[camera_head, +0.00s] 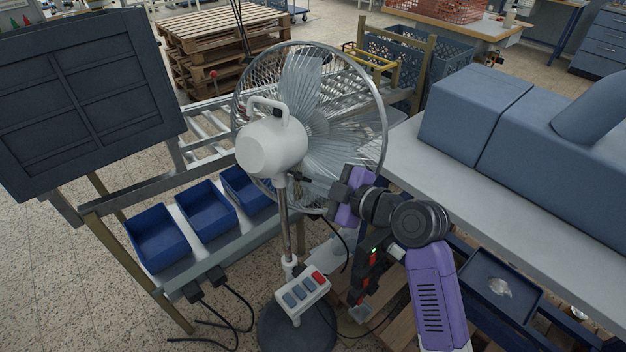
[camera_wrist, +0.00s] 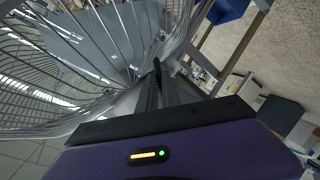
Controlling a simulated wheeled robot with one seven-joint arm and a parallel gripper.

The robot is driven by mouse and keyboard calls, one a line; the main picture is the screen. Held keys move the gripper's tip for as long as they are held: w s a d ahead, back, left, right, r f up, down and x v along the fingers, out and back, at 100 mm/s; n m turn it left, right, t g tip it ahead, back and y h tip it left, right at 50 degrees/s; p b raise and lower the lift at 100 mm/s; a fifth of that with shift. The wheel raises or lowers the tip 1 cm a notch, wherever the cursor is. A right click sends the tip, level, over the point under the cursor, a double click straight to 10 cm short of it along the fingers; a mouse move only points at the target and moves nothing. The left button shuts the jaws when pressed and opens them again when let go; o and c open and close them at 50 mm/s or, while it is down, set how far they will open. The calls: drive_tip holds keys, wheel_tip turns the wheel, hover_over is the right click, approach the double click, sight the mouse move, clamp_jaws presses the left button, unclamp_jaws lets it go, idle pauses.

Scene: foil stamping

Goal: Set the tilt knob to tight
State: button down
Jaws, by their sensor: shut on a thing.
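The standing fan has a white motor housing (camera_head: 270,148) with a loop handle on top and a round wire cage (camera_head: 384,150) facing away. A metal pole (camera_head: 284,215) rises to it from a round dark base (camera_head: 296,330). My gripper (camera_head: 303,180) reaches in from the right at the neck just below the housing, its dark fingers shut on the tilt knob there. The knob itself is hidden by the fingers. In the wrist view the dark fingers (camera_wrist: 157,78) point at the neck, close beside the cage wires (camera_wrist: 60,75).
A white control box (camera_head: 303,293) with grey buttons and a red switch sits low on the pole. Blue bins (camera_head: 158,238) stand left of the fan. A grey bench (camera_head: 420,165) with blue machine housings is at right. Cables lie on the floor.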

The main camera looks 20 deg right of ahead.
drive_tip(key=shift+f, duration=0.1)
drive_tip(key=c, duration=1.5)
unclamp_jaws()
drive_tip(key=shift+c, duration=0.2)
